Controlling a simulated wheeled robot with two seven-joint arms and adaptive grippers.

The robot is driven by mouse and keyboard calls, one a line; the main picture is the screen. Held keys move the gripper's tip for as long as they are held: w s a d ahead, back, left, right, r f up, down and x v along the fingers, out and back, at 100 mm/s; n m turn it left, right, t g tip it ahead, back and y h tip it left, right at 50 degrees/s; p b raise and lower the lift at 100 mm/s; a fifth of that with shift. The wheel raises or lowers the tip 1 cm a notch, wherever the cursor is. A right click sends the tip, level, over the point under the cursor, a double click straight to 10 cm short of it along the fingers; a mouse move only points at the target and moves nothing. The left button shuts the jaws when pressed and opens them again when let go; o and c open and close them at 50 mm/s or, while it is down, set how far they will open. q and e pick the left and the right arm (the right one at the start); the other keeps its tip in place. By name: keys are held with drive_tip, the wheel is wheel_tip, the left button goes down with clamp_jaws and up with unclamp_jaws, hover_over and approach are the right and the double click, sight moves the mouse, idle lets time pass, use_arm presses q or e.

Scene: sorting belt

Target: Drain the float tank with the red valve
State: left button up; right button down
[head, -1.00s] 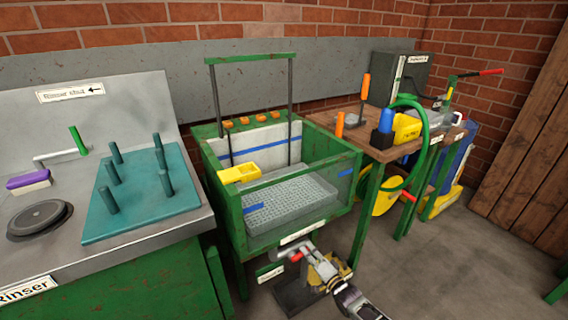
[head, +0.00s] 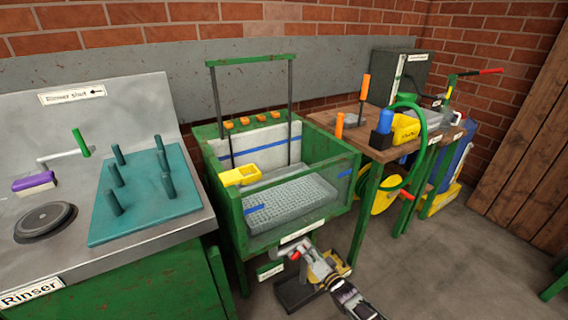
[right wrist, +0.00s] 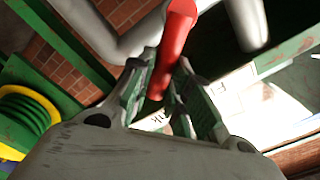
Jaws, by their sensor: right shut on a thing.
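The float tank (head: 238,203) is a green-framed open tank with see-through walls, in the middle of the head view. A grey perforated tray (head: 290,200) shows inside it. The red valve (head: 295,255) is low at the tank's front, below its white label. My right gripper (head: 304,254) is at the valve. In the right wrist view, the red valve handle (right wrist: 174,40) lies between the two fingers, which are shut on it. The valve's body is mostly hidden by the gripper. I cannot tell the water level clearly. My left gripper is not in view.
A yellow box (head: 240,176) sits at the tank's left side. A dark pan (head: 297,293) lies on the floor below the valve. The rinser counter (head: 150,235) stands at left, and a wooden bench (head: 352,140) with a green hose (head: 423,150) at right.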

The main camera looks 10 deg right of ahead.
drive_tip(key=shift+s+a+r+n+p, duration=0.15)
drive_tip(key=shift+a+n+p, duration=0.1)
drive_tip(key=shift+n, duration=0.25)
drive_tip(key=shift+s+a+r+n+p, duration=0.1)
drive_tip(key=shift+a+n+p, duration=0.1)
drive_tip(key=shift+n, duration=0.3)
drive_tip(key=shift+r, duration=0.1)
